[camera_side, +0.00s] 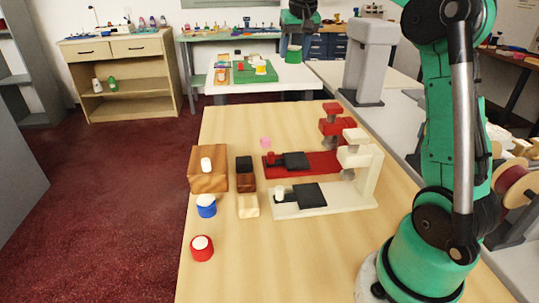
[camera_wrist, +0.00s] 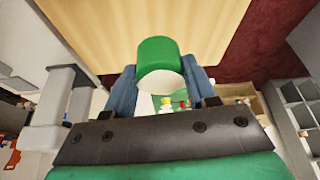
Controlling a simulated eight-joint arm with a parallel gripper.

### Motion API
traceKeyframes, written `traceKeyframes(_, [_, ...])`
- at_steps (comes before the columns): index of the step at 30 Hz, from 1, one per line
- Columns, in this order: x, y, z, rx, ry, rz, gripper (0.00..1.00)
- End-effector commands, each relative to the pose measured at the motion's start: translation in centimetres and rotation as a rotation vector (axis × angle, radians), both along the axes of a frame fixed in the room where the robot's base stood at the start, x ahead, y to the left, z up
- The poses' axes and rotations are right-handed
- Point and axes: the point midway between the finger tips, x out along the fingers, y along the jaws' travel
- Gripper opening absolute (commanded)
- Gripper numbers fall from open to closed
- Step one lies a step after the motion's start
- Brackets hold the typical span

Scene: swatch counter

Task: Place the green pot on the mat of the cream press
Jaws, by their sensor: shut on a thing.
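The green pot (camera_side: 293,54) is held up by my gripper (camera_side: 294,42) at the top of the side view, well above and away from the presses. In the wrist view the green pot (camera_wrist: 158,52) sits between the two blue fingers of my gripper (camera_wrist: 161,75), with its white top showing. The cream press (camera_side: 366,180) stands on the right part of the wooden table. Its dark square mat (camera_side: 308,195) lies bare on the base, with a small white knob (camera_side: 280,191) to the left.
A red press (camera_side: 322,168) stands just behind the cream one. Blue (camera_side: 206,209) and red pots (camera_side: 202,252) stand at left. The front table middle is clear.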

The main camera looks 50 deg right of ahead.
Motion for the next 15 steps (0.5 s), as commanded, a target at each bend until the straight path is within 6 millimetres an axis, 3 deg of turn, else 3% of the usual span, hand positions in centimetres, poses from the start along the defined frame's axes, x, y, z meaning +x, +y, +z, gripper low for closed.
traceKeyframes(7, [-4.9,5.3,1.3,0.000,0.000,0.096,0.00])
traceKeyframes(15, [-10.5,10.3,-0.1,0.000,-0.001,0.197,0.00])
